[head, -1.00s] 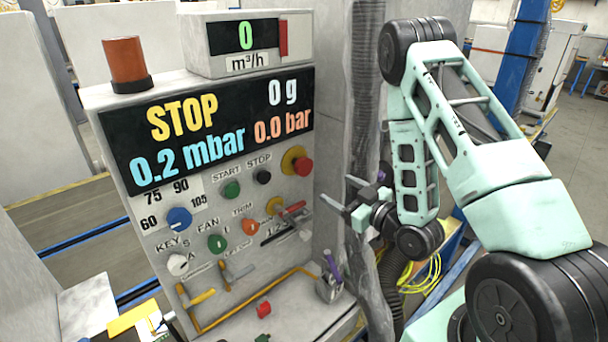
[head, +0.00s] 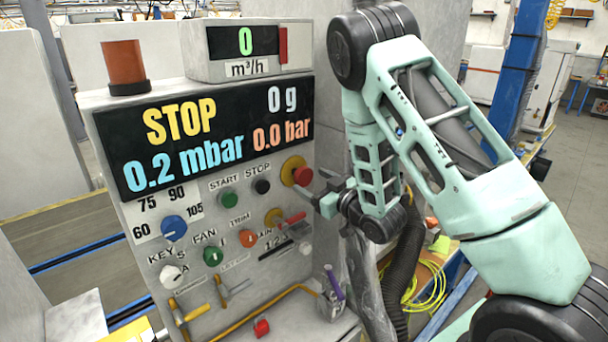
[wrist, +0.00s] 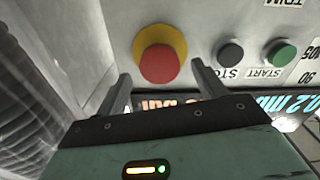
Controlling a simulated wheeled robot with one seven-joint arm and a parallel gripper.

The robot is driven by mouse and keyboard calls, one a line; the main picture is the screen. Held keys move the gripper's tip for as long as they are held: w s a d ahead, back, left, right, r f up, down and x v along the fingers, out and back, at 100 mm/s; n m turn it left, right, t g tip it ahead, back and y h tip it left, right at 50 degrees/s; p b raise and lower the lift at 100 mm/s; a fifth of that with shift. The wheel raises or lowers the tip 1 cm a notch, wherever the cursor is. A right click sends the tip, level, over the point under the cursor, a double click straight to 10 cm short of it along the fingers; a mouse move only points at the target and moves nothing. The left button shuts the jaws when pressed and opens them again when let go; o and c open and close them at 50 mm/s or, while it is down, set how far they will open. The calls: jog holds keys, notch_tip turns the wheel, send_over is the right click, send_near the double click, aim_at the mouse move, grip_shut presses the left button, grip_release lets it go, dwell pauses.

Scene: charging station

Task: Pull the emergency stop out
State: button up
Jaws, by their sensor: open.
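The emergency stop is a red mushroom button (head: 303,176) on a yellow round base (head: 291,168), at the right side of the grey control panel (head: 140,208). In the wrist view the red button (wrist: 159,64) shows ahead, with its yellow base (wrist: 178,38) behind it. My gripper (head: 316,184) is open and empty, just in front of and slightly below the button in the head view. In the wrist view its two fingers (wrist: 160,82) lie left and right of the button's line, and the fingertips look apart from it.
A black STOP button (head: 262,186) and a green START button (head: 228,199) sit left of the emergency stop. Below are an orange knob (head: 248,238) and a red-handled lever (head: 293,219). A ribbed hose (head: 402,265) hangs on the right.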

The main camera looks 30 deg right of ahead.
aim_at(306, 179)
jog(key=shift+w+a+p, duration=0.2)
jog(key=shift+w+p, duration=0.15)
jog(key=shift+w, duration=0.7)
jog(key=shift+w+a+p, duration=0.2)
jog(key=shift+w+p, duration=0.15)
jog(key=shift+w, duration=0.7)
jog(key=shift+c, duration=0.3)
jog(key=c, duration=1.3)
jog(key=shift+s+d+f+b, duration=0.2)
jog(key=shift+s+b, duration=0.25)
jog(key=shift+b, duration=0.4)
jog(key=shift+s, duration=0.3)
jog(key=o, duration=1.4)
jog(key=shift+r, duration=0.1)
jog(key=shift+c, duration=0.2)
jog(key=shift+s, duration=0.1)
